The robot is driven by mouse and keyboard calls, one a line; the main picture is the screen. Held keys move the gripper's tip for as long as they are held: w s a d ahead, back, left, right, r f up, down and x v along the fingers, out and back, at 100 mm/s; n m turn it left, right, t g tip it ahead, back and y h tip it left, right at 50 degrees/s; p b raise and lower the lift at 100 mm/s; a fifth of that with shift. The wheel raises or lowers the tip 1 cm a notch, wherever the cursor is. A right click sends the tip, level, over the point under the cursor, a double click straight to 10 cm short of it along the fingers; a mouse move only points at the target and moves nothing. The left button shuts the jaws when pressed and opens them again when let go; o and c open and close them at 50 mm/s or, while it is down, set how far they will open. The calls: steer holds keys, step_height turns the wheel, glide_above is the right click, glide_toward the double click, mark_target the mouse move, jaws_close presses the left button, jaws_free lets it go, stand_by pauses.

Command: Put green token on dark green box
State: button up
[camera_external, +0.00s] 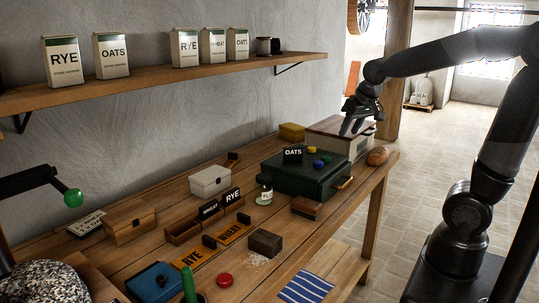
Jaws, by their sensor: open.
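The dark green box (285,182) sits on the wooden table, with a brass-coloured handle on its right side. On its lid lie a blue token (318,163), a yellow token (311,150) and a small green piece (326,158), which looks like the green token. They lie close together, right of an "OATS" sign (292,155). My gripper (350,131) is open and points down behind the dark green box, over a pale box with a brown lid (325,127). I see nothing between its fingers; whether it touches that lid I cannot tell.
A bread loaf (377,156) lies near the table's right edge. A brown box (306,208), a labelled bottle (266,191) and a dark brown block (265,243) stand in front. A wall shelf (170,77) with labelled packets hangs at upper left.

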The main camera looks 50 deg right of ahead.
steer(key=s+a+n, duration=0.2)
steer(key=s+a, duration=0.2)
steer(key=s, duration=0.3)
steer(key=s+a+n+t+y, duration=0.1)
steer(key=s+a+n, duration=0.1)
steer(key=s, duration=0.5)
steer(key=shift+s+a, duration=0.3)
steer(key=shift+a, duration=0.55)
